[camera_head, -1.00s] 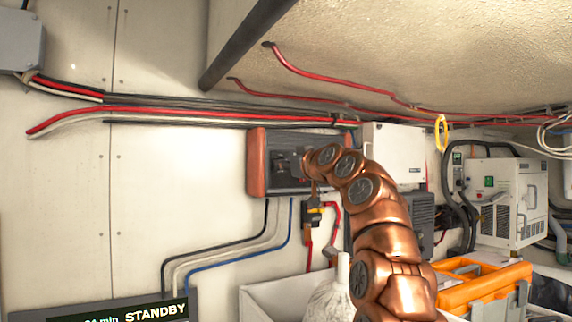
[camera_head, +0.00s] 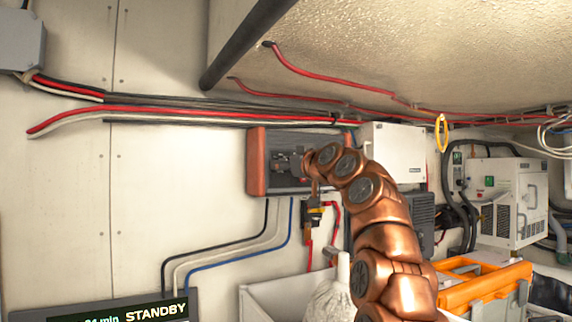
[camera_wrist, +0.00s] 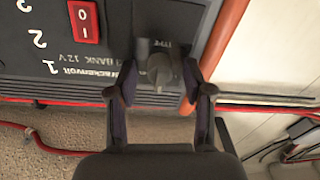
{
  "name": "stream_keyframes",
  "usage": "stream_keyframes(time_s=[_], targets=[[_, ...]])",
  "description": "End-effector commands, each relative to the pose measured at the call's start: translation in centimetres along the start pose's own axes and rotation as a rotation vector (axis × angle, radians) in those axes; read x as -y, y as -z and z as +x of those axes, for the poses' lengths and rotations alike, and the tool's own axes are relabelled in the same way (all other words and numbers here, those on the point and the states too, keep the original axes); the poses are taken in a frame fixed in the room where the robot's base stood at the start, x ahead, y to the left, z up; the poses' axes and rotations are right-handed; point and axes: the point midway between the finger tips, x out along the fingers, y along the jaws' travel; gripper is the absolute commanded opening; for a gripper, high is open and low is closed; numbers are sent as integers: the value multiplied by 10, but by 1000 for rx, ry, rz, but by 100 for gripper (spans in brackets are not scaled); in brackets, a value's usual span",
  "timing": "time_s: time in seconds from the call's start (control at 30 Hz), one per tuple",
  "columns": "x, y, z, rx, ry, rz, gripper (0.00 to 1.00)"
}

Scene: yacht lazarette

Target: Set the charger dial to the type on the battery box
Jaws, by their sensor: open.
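The charger (camera_head: 260,162) is a dark box with red-brown end caps, fixed to the wall in the head view. In the wrist view the charger's face (camera_wrist: 100,22) appears upside down, with white numbers and "BANK 12V" lettering. A grey dial knob (camera_wrist: 160,68) sits there near the red-brown end cap. My gripper (camera_wrist: 160,98) is open, its two fingers on either side of the knob; I cannot tell if they touch it. In the head view my gripper (camera_head: 285,163) is at the charger's front. The dial's marks are mostly hidden. I cannot identify the battery box.
A red rocker switch (camera_wrist: 84,20) is beside the numbers on the charger. A white box (camera_head: 398,150) hangs right of the charger. A STANDBY display (camera_head: 130,312) is at lower left.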

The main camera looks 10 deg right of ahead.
Motion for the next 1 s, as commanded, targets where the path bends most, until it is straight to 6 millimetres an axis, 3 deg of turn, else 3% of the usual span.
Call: stream_keyframes(time_s=[0.63,1.0], targets=[[1,1,-31,0,2,1,51],[0,0,-60,-1,1,1,51]])
